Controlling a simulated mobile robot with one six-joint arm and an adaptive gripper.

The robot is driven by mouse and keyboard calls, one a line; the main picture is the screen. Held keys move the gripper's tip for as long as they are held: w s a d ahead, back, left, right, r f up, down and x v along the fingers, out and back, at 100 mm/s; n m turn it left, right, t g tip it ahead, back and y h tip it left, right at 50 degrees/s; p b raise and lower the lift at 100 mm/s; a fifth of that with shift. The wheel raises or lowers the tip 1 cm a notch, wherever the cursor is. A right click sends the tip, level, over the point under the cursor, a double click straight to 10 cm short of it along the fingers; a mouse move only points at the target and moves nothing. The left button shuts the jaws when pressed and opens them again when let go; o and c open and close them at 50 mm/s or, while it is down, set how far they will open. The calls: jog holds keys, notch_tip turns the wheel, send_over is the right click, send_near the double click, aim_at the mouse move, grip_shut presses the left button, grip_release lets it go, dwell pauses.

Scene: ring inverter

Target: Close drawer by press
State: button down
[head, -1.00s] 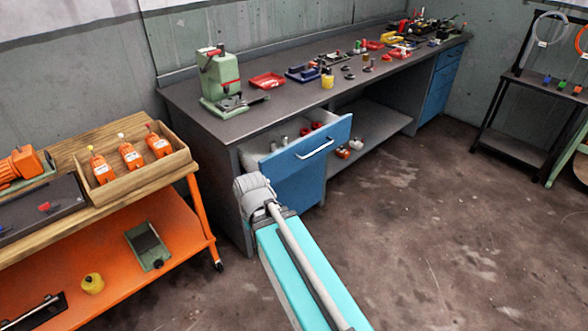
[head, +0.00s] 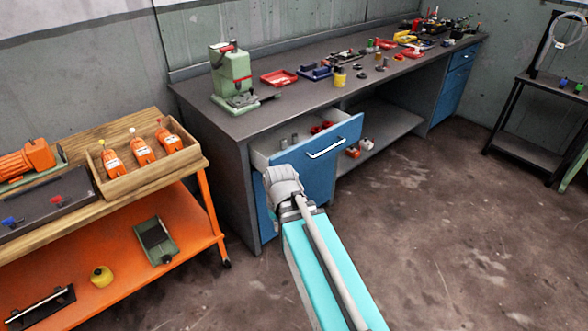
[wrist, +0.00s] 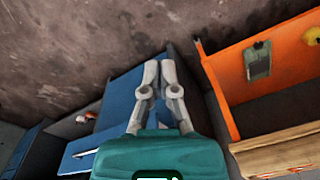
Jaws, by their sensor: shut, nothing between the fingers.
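The open blue drawer (head: 338,142) sticks out of the left end of the long workbench, with a white bar handle (head: 326,148) on its front. Grey and red small items lie in it. In the wrist view, the drawer front (wrist: 78,160) shows at lower left with part of its handle. My gripper (wrist: 159,65) has its two grey fingers close together and empty, in front of the blue cabinet face below the drawer.
The workbench (head: 240,122) carries a green press (head: 232,75), red trays and small tools. The floor (head: 430,230) to the right is clear.

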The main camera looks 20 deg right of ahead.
jog(key=w+d+f+m+t+y+b, duration=0.1)
jog(key=w+d+m+t+b, duration=0.6)
jog(key=w+d+m, duration=1.5)
jog(key=shift+f+m+t+y, duration=0.45)
jog(key=shift+m+y, duration=0.35)
jog(key=shift+m, duration=3.4)
jog(key=shift+w+a, duration=0.1)
jog(key=shift+w, duration=0.05)
jog(key=b, duration=0.7)
send_near(292, 169)
notch_tip(292, 169, down, 4)
jog(key=w, duration=0.2)
jog(key=shift+w+a+f, duration=0.1)
jog(key=shift+w+a, duration=0.3)
jog(key=shift+w, duration=0.15)
jog(key=shift+w+a+f, duration=0.15)
jog(key=shift+w+a, duration=0.25)
jog(key=shift+w, duration=0.15)
